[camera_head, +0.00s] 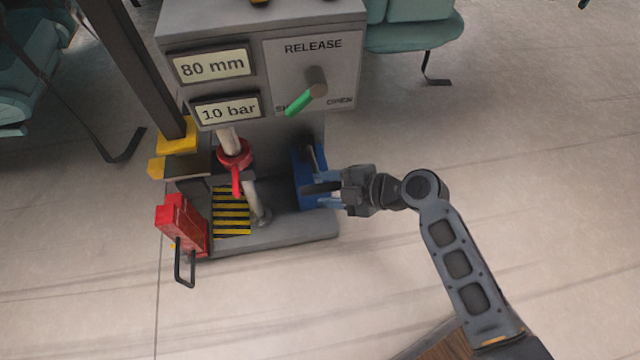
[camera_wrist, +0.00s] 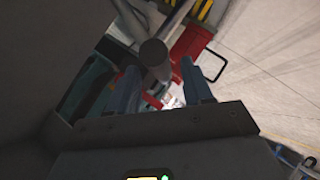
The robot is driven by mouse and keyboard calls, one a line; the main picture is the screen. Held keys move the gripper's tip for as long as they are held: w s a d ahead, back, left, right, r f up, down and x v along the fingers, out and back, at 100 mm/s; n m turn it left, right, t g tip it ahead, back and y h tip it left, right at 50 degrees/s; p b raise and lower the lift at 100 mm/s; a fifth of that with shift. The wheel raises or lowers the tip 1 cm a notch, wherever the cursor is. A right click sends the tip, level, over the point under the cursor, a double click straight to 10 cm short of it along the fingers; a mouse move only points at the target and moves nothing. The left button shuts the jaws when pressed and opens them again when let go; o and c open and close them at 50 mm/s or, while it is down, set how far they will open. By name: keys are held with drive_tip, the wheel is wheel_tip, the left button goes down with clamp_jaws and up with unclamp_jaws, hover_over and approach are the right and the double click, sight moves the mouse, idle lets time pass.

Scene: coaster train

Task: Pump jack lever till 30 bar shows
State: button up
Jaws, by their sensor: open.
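The grey jack stand carries a pressure display (camera_head: 227,110) reading 10 bar. My gripper (camera_head: 322,190) is open at the stand's right side, beside a blue part (camera_head: 303,165). A dark bar, apparently the jack lever (camera_head: 320,187), reaches toward the gripper and seems to lie between its blue fingers. In the wrist view, the round end of a grey bar (camera_wrist: 155,55) shows between and beyond the open fingers (camera_wrist: 160,88). Contact with either finger cannot be told. The bar's inner end is hidden.
Above are an 80 mm display (camera_head: 211,66) and a green-handled RELEASE lever (camera_head: 306,99) pointing down-left toward the partly hidden left label. A red block (camera_head: 181,224) with a black handle stands left, near a red collar (camera_head: 234,155).

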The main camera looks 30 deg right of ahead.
drive_tip(key=p+v, duration=0.1)
drive_tip(key=v, duration=0.4)
drive_tip(key=shift+d, duration=0.1)
idle(2.6)
